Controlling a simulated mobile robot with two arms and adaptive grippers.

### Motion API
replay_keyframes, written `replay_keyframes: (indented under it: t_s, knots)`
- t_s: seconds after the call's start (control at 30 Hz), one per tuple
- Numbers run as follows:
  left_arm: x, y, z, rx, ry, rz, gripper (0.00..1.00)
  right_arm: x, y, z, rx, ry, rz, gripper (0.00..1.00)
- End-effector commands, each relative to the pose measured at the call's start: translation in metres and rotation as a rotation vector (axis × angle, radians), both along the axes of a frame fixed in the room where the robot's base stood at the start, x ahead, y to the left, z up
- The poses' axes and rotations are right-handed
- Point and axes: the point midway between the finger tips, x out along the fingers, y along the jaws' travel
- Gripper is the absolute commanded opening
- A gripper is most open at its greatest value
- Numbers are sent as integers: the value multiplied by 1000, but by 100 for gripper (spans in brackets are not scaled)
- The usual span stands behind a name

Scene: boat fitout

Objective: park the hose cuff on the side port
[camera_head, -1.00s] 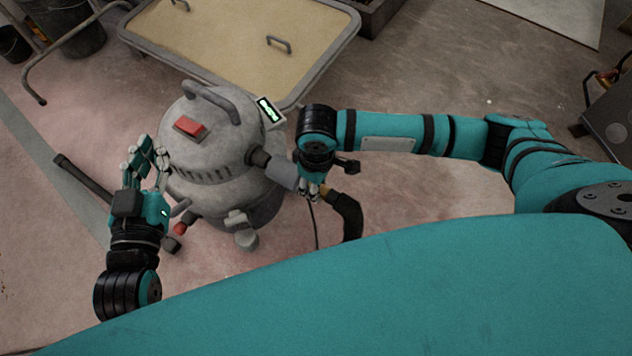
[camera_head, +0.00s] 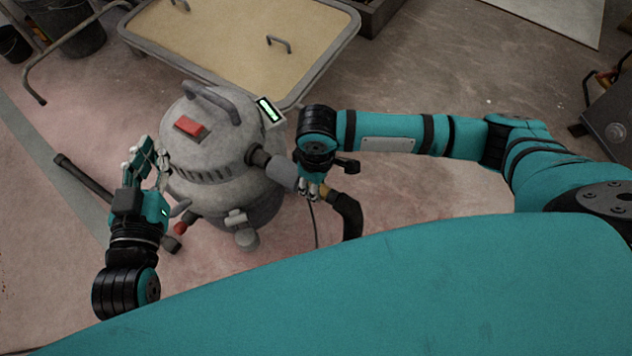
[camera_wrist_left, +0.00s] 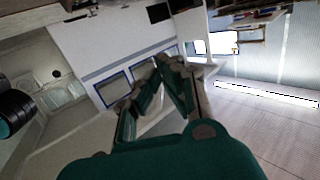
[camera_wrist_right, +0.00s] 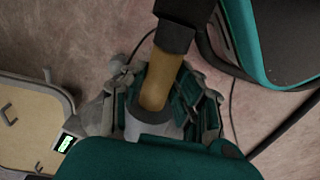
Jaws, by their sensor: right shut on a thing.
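The grey shop vacuum (camera_head: 215,165) stands on the floor, with a dark side port (camera_head: 258,157) facing right. The grey hose cuff (camera_head: 282,173) is in line with the port and appears to meet its end; I cannot tell how far it overlaps. My right gripper (camera_head: 309,188) is shut on the cuff. In the right wrist view the cuff (camera_wrist_right: 148,127) lies between the fingers, with a tan section (camera_wrist_right: 160,80) and black hose (camera_wrist_right: 175,38) beyond. My left gripper (camera_head: 146,158) is beside the vacuum's left side, apparently empty; its finger opening is unclear.
A tan-topped cart (camera_head: 235,40) stands close behind the vacuum. A small lit display (camera_head: 268,109) is at the vacuum's upper right. A dark tube (camera_head: 85,180) sticks out at the left. Buckets (camera_head: 65,25) are at the far left. Open floor lies to the right.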

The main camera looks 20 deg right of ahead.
Motion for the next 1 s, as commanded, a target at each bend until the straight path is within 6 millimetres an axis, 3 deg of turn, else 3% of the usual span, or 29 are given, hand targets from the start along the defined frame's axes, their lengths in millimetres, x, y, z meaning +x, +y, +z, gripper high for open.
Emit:
replay_keyframes:
  t_s: [1.0]
  knots:
    - [-9,7,-31,42,173,12,0,0,0,0,1,-2,0,0]
